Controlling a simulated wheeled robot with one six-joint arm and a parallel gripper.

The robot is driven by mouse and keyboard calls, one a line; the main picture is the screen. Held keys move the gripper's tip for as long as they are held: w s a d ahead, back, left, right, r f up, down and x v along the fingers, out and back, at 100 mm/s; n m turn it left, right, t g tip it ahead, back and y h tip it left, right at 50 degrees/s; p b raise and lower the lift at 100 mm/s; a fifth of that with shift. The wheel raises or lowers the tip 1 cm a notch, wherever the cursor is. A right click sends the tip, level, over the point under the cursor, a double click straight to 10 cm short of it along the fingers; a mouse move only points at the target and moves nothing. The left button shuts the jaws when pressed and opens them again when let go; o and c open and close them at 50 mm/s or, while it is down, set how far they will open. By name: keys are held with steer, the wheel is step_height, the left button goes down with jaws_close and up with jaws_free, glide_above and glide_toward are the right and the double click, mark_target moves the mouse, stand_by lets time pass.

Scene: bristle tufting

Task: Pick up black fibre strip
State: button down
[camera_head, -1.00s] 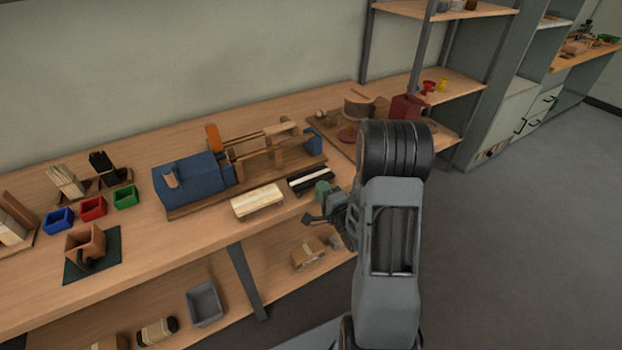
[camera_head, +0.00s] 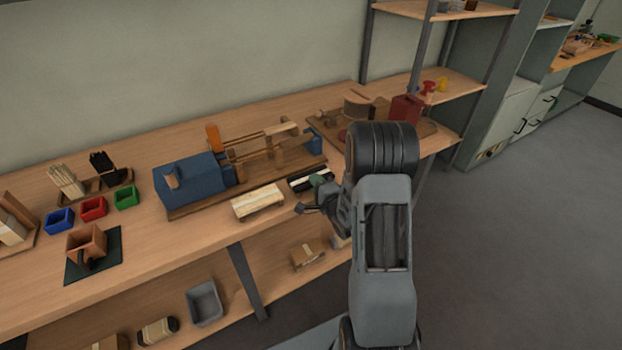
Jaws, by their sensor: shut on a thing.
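A black strip-like piece with a cream band (camera_head: 298,184) lies near the front edge of the bench, right of a pale block. My arm partly covers its right end. A bundle of upright black fibres (camera_head: 100,162) stands in the wooden rack at the left, far from my arm. My gripper (camera_head: 303,208) is at the bench's front edge, close to the black and cream piece, and points left. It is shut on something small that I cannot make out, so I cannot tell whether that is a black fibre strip.
A pale ribbed block (camera_head: 258,203) lies just left of my gripper. A blue machine (camera_head: 190,180) on a wooden base stands behind. Blue (camera_head: 60,221), red (camera_head: 94,208) and green (camera_head: 126,197) bins stand at the left. A lower shelf holds a grey bin (camera_head: 205,303).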

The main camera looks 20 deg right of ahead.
steer(key=shift+r, duration=0.15)
steer(key=shift+r, duration=0.2)
steer(key=r, duration=0.3)
steer(key=shift+s+r+p, duration=0.15)
steer(key=shift+s+p, duration=0.1)
steer(key=shift+p, duration=0.05)
steer(key=s+r+p, duration=0.5)
steer(key=s+r, duration=0.1)
steer(key=s, duration=0.1)
steer(key=shift+d+r, duration=0.35)
steer(key=shift+r, duration=0.05)
